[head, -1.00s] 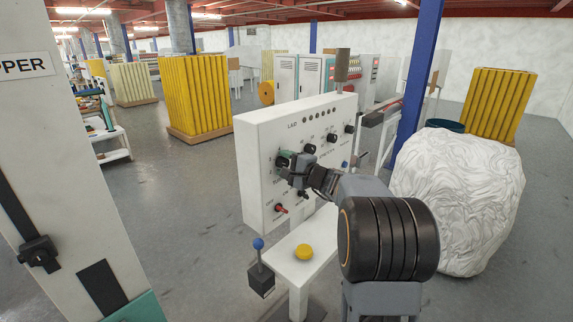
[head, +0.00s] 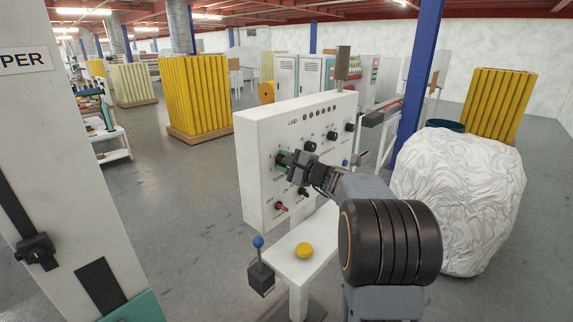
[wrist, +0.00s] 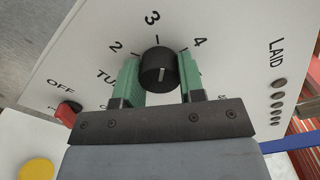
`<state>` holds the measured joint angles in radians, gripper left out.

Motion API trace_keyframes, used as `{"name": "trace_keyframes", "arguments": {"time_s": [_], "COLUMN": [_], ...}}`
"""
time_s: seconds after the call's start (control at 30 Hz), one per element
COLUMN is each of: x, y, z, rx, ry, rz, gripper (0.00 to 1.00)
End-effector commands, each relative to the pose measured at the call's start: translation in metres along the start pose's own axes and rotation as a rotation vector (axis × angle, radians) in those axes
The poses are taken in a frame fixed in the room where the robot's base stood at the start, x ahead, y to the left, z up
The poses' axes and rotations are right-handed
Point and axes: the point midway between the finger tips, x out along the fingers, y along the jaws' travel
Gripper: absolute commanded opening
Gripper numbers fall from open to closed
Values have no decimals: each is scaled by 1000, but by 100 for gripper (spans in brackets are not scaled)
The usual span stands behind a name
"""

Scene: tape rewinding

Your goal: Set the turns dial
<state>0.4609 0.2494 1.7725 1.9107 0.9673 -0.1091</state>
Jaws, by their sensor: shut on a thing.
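The turns dial (wrist: 158,68) is a round black knob on the white panel (head: 262,207). In the wrist view the numbers 2, 3 and 4 stand around its far side, and a short white line shows on its face, on the side facing my gripper, away from the 3. My gripper (wrist: 157,80) is shut on the dial, with one green finger on each side. The lettering beside it is partly hidden by the left finger.
Other black knobs, a red switch (head: 282,207) and a row of dark round spots (head: 320,114) share the panel. Below are a yellow button (head: 304,250) on a white ledge and a blue-knobbed lever (head: 258,242). A white wrapped bulk (head: 460,200) stands right of my arm.

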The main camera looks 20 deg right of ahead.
Motion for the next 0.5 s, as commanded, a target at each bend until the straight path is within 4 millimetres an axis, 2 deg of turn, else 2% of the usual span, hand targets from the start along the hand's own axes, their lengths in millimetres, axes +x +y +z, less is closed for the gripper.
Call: {"name": "trace_keyframes", "arguments": {"time_s": [0.5], "x": [0], "y": [-1], "z": [1], "rx": [476], "ry": [-1], "rz": [-2], "gripper": [13]}}
